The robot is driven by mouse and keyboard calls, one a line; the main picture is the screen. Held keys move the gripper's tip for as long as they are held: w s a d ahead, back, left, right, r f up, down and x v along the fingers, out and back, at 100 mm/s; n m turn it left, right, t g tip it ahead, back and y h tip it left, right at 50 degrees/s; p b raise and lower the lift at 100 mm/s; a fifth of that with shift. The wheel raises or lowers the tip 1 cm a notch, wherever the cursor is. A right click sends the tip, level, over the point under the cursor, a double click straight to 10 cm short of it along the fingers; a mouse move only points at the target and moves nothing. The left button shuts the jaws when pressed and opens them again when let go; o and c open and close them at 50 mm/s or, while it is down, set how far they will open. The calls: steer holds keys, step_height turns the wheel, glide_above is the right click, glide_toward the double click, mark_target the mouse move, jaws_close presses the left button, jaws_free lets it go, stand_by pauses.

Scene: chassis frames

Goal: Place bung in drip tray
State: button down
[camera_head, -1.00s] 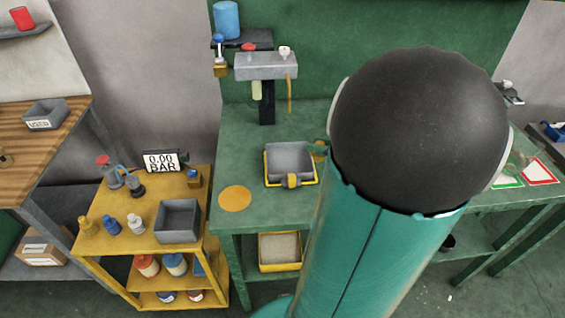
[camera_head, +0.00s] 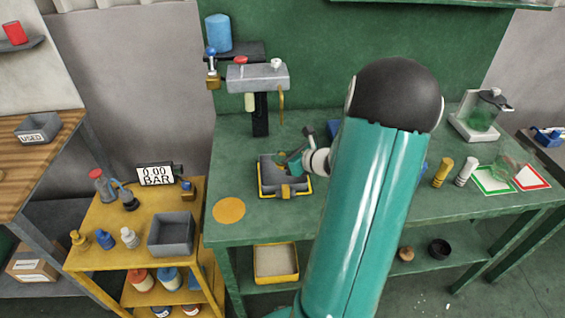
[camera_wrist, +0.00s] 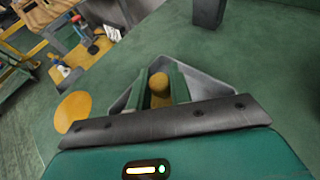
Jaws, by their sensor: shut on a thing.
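The drip tray appears to be the grey tray (camera_head: 264,178) with a yellow surround on the green bench, below the grey tap block. My gripper (camera_head: 288,159) is over this tray, its fingers pointing down into the opening. In the wrist view, my gripper (camera_wrist: 160,76) is shut on a small mustard-yellow round-topped bung (camera_wrist: 160,86), between two green fingers. The grey tray walls (camera_wrist: 208,86) spread around the fingers there. The bung's underside is hidden, so I cannot tell whether it touches the tray floor.
An orange disc (camera_head: 229,210) lies left of the tray. The grey tap block (camera_head: 257,77) stands behind it on a dark post. A yellow cart (camera_head: 130,262) with a grey bin (camera_head: 171,235) is at left. Several items stand right of my arm.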

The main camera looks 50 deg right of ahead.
steer(key=shift+f, duration=1.3)
steer(key=shift+s+f, duration=0.1)
steer(key=c, duration=1.3)
jaws_free()
